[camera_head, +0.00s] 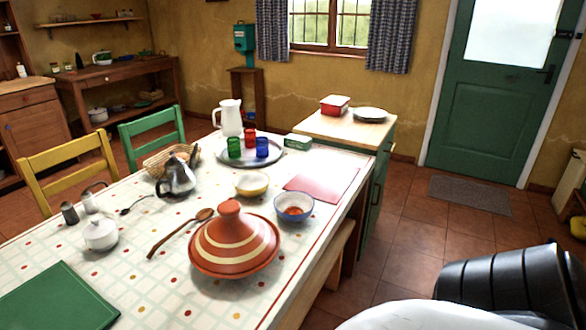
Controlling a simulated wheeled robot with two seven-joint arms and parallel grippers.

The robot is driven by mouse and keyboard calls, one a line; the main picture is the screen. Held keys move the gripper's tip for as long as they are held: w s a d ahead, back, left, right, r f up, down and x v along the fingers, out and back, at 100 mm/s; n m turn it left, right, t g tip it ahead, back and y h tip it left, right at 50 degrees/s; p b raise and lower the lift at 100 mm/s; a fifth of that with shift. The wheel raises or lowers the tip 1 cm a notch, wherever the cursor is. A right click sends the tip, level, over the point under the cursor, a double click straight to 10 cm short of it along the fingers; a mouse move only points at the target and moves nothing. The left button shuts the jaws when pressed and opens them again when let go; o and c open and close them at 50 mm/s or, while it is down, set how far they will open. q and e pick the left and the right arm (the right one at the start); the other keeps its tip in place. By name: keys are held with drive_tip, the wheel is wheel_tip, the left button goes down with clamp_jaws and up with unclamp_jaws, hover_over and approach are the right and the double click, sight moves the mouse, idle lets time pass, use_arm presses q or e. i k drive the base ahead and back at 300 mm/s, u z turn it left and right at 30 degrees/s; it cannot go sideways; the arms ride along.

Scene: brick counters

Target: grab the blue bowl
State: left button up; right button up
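The blue bowl (281,212) stands upright on the table, near its right edge. It is blue outside with a pale rim, and something orange-red shows inside it. It sits just right of an orange striped tagine (232,250) and in front of a red mat (322,183). Neither of my grippers is in view. A black and white part at the lower right looks like my own arm, with no fingertips showing.
The table (150,285) also bears a cream bowl (252,185), a wooden spoon (178,232), a metal teapot (177,178), a white sugar pot (100,235) and a tray (226,157) with coloured cups. A bench (325,270) stands along its right side. Tiled floor (420,230) is open beyond.

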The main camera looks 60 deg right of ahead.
sight(292, 205)
drive_tip(key=k, duration=0.35)
drive_tip(key=z, duration=2.8)
drive_tip(key=k, duration=0.8)
drive_tip(key=u, duration=1)
drive_tip(key=i, duration=0.5)
drive_tip(key=z, duration=1.75)
drive_tip(key=i, duration=1.45)
drive_tip(key=u, duration=1.95)
